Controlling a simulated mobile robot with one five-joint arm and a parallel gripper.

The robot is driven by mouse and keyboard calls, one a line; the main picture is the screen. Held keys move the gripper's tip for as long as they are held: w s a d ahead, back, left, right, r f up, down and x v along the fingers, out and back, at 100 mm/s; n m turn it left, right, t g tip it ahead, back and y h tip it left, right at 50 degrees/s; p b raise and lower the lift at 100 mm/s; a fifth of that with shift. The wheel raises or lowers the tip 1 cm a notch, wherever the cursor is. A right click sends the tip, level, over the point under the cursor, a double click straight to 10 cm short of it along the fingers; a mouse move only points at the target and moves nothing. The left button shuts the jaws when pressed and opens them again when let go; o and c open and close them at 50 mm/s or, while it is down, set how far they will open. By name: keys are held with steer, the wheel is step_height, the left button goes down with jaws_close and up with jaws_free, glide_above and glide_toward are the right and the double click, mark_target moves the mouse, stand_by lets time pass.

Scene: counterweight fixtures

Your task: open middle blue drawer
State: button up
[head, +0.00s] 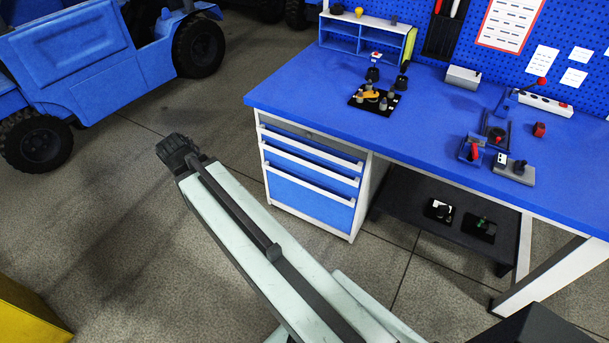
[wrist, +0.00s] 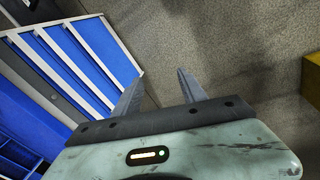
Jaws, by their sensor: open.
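A white cabinet (head: 368,195) with blue drawers stands under the left end of the blue workbench. Its middle blue drawer (head: 310,167) has a pale bar handle across it and looks shut, with the other drawers above and below. In the wrist view the drawer fronts (wrist: 78,55) run slanted across the upper left. My gripper (wrist: 160,82) is open and empty there, its two grey fingers apart over bare floor. The fingers are to the right of the drawer fronts, the left one nearer to them.
The blue workbench (head: 340,103) carries small fixtures and tools. A dark lower shelf (head: 405,212) is right of the cabinet. A blue vehicle (head: 80,60) stands at upper left and a yellow box (head: 25,315) at lower left. The floor before the drawers is clear.

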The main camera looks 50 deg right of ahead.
steer(key=w+d+f+t+h+b, duration=0.1)
steer(key=w+d+f+h+b, duration=0.15)
steer(key=d+f+b, duration=0.65)
steer(key=w+d+f+h+b, duration=0.1)
steer(key=d+f+h+b, duration=0.3)
steer(key=d+f+b, duration=0.45)
steer(key=n+t+h+b, duration=0.3)
steer(key=h+b, duration=0.5)
steer(key=b, duration=1.9)
glide_toward(305, 164)
steer(key=d, duration=0.3)
steer(key=shift+n+g, duration=0.3)
steer(key=x, duration=0.5)
steer(key=w+x, duration=0.1)
steer(key=x, duration=0.1)
steer(key=shift+w+d+r, duration=0.1)
steer(key=shift+r, duration=0.05)
jaws_close()
